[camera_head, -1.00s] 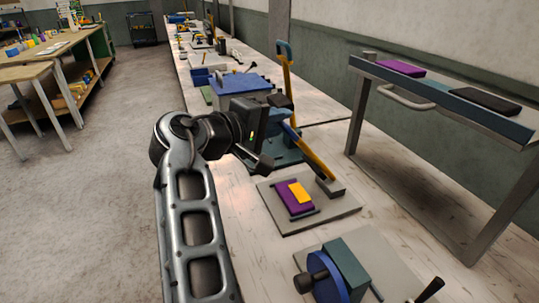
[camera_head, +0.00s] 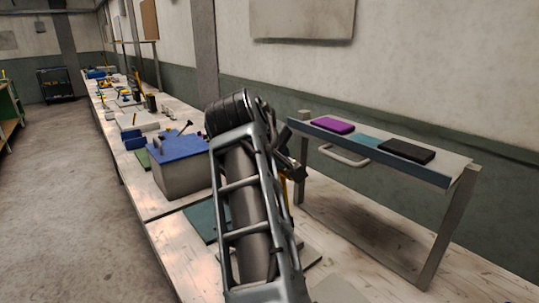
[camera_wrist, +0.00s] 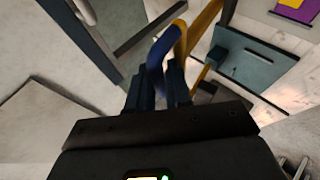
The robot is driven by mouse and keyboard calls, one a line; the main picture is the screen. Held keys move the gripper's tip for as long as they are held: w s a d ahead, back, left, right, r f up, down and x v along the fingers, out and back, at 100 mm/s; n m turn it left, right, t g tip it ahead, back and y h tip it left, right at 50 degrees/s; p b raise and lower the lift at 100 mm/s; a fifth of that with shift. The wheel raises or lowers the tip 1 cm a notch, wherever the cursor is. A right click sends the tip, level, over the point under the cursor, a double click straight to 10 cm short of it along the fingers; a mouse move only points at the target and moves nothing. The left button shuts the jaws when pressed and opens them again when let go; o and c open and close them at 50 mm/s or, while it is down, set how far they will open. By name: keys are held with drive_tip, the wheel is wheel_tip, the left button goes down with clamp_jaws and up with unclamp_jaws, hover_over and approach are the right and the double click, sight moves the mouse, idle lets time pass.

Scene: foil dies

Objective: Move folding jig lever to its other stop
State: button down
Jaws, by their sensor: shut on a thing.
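In the wrist view, my gripper (camera_wrist: 158,88) is shut on the blue handle (camera_wrist: 160,55) of a lever. The lever's yellow arm (camera_wrist: 205,25) runs up and right from it. A teal base plate (camera_wrist: 250,62) lies to the right, with another yellow bar (camera_wrist: 200,75) beside it. Which stop the lever is near cannot be told.
A grey box with a blue top (camera_head: 185,150) stands left of my arm on the long bench. A raised shelf (camera_head: 450,166) with a purple pad (camera_head: 333,125) and a black pad (camera_head: 407,151) stands to the right. A purple and yellow piece (camera_wrist: 295,8) shows in the wrist view.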

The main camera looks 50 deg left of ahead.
drive_tip(key=shift+w+d+f, duration=0.25)
drive_tip(key=shift+w+d, duration=0.1)
drive_tip(key=shift+w, duration=0.1)
drive_tip(key=c, duration=1.4)
unclamp_jaws()
drive_tip(key=shift+o, duration=1.4)
drive_tip(key=shift+f, duration=0.15)
drive_tip(key=shift+s+r, duration=0.2)
drive_tip(key=shift+s, duration=0.05)
drive_tip(key=b+v, duration=0.1)
drive_tip(key=v, duration=0.7)
drive_tip(key=shift+w+a+r, duration=0.15)
drive_tip(key=shift+a+r, duration=0.15)
drive_tip(key=shift+r, duration=0.1)
